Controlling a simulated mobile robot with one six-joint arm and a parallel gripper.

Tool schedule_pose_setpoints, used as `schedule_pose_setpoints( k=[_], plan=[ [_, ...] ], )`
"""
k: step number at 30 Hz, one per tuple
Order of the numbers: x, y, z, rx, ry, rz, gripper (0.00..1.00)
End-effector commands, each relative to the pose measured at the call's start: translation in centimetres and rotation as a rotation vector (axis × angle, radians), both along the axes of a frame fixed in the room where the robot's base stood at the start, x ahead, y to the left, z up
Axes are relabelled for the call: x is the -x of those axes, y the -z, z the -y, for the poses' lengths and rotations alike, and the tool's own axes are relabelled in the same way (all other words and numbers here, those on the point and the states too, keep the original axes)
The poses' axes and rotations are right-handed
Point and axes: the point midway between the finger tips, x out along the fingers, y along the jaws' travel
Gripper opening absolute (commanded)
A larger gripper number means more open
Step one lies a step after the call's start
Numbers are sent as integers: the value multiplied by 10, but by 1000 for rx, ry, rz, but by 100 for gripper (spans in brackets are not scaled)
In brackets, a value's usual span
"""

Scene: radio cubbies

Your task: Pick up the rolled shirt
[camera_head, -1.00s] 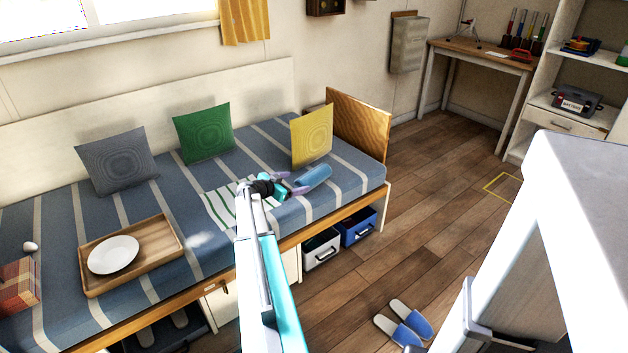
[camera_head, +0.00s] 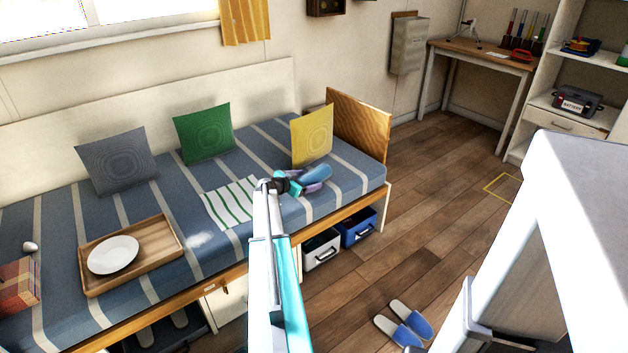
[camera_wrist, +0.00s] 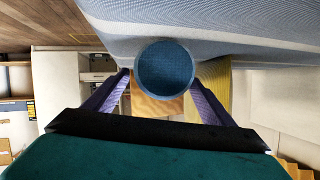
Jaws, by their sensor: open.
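The rolled shirt (camera_head: 317,174) is a blue roll lying on the striped bed, in front of the yellow cushion. In the wrist view its round blue end (camera_wrist: 165,68) faces me, between the two purple fingers. My gripper (camera_head: 306,184) is at the roll's near left end in the head view, and its fingers partly cover the roll there. In the wrist view my gripper (camera_wrist: 160,84) is open, with one finger on each side of the roll's end. I cannot tell whether either finger touches it.
The bed (camera_head: 347,185) carries a yellow cushion (camera_head: 312,136), a green cushion (camera_head: 203,133), a grey cushion (camera_head: 117,161), a striped cloth (camera_head: 230,204), and a wooden tray (camera_head: 167,254) with a white plate (camera_head: 113,255). A wooden end board (camera_head: 358,127) stands beyond the roll.

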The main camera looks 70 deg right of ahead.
Motion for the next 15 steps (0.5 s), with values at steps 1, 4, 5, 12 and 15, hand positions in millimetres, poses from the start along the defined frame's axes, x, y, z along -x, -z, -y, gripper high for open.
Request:
schedule_pose_setpoints(
  k=[1,4,5,12,15],
  plan=[
    [0,0,0,0,0,0,77],
    [0,0,0,0,0,0,77],
    [0,0,0,0,0,0,77],
    [2,3,6,0,1,0,77],
    [4,7,14,-1,2,-1,77]
  ],
)
